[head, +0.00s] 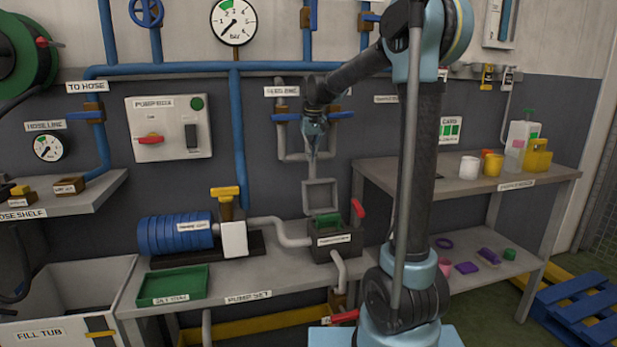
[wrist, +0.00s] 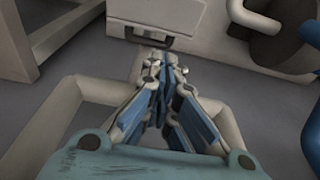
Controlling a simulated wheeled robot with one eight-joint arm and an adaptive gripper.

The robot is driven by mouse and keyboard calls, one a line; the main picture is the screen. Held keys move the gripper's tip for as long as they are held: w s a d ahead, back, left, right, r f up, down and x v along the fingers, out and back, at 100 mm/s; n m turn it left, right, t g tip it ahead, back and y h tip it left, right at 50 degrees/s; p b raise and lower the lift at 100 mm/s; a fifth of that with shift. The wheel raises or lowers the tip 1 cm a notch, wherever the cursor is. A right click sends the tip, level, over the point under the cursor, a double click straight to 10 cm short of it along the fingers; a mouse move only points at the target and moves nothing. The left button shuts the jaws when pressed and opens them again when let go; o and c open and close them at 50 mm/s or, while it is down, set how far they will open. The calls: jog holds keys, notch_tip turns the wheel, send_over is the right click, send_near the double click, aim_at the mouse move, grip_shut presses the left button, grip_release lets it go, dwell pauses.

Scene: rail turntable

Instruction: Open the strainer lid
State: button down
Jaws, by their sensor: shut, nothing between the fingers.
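The strainer (head: 335,250) is a dark box with a white label on the bench in the head view. My gripper (head: 314,154) points down, well above the strainer and in front of the wall pipes. In the wrist view my gripper (wrist: 160,62) has its fingertips together with nothing between them. The strainer cannot be made out for certain in the wrist view.
A grey pipe (head: 280,231) runs from the pump's white block (head: 233,239) to the strainer's left. A green tray (head: 173,286) lies at the bench's left. Blue-handled pipework (head: 285,117) is close by my gripper. Shelves with cups (head: 470,168) are to the right.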

aim_at(314, 181)
notch_tip(314, 181, down, 8)
jog(key=w, duration=0.1)
jog(key=shift+a+f, duration=0.15)
jog(key=shift+a, duration=0.05)
dwell(0.4)
jog(key=shift+s+d+r+t+y, duration=0.25)
jog(key=shift+s+r+t, duration=0.3)
jog(key=shift+s, duration=0.25)
jog(key=shift+s+d+r+t+y, duration=0.15)
jog(key=shift+s+d+r+t, duration=0.1)
jog(key=shift+s+r+t, duration=0.35)
jog(key=shift+s+d+r, duration=0.1)
jog(key=shift+s+d, duration=0.05)
jog(key=shift+s, duration=0.35)
jog(key=shift+s+d+r, duration=0.1)
jog(key=shift+s, duration=0.4)
jog(key=shift+r, duration=0.15)
